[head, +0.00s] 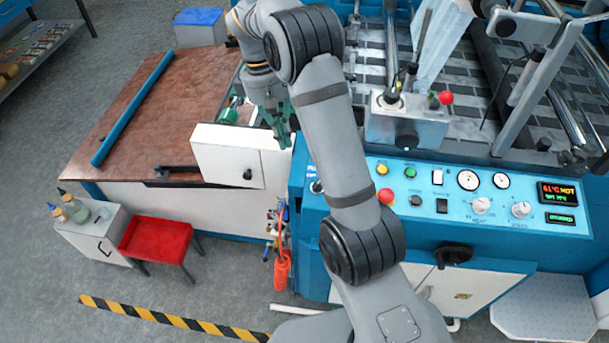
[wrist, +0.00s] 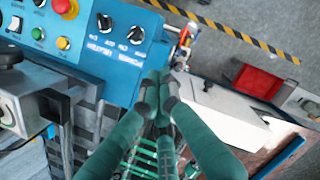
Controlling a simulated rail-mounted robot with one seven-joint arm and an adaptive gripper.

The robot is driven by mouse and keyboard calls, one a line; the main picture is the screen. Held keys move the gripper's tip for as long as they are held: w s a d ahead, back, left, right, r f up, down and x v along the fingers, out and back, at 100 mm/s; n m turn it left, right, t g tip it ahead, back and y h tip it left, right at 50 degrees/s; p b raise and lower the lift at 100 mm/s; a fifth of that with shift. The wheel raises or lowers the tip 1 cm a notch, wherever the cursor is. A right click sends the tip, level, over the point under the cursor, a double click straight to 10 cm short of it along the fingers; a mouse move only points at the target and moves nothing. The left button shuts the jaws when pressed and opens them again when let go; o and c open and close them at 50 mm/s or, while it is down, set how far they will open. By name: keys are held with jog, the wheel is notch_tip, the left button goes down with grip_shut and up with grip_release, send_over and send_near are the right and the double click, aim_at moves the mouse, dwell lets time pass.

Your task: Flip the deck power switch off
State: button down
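The blue control panel (head: 465,200) runs along the front of the machine. Two black rotary selectors, one (wrist: 104,22) and another (wrist: 135,35), sit near the panel's left end. The labels are too small to read, so I cannot tell which is the deck power switch. My gripper (head: 283,138) is left of the panel; its green fingertips (wrist: 159,88) are together and empty, beyond the selectors near the panel edge. Contact is not clear.
My arm hides part of the panel in the head view. A red button (head: 386,196) and green button (head: 410,172) are close by. A white box (head: 228,155) stands beside my gripper.

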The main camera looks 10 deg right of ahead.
jog(key=x, duration=0.9)
jog(key=shift+s+f, duration=0.1)
jog(key=shift+f, duration=0.05)
jog(key=shift+s+d+f+p, duration=0.15)
jog(key=shift+s+d+p, duration=0.15)
jog(key=shift+s+d, duration=0.2)
jog(key=shift+s+d+f+p, duration=0.15)
jog(key=shift+s+d+p, duration=0.1)
jog(key=shift+s+d, duration=0.25)
jog(key=shift+s+d+f, duration=0.2)
jog(key=shift+s+d, duration=0.05)
jog(key=shift+s, duration=0.25)
jog(key=shift+s+a+n, duration=0.1)
jog(key=shift+s+n, duration=0.05)
jog(key=shift+n, duration=0.15)
jog(key=shift+s+d, duration=0.15)
jog(key=shift+d, duration=0.05)
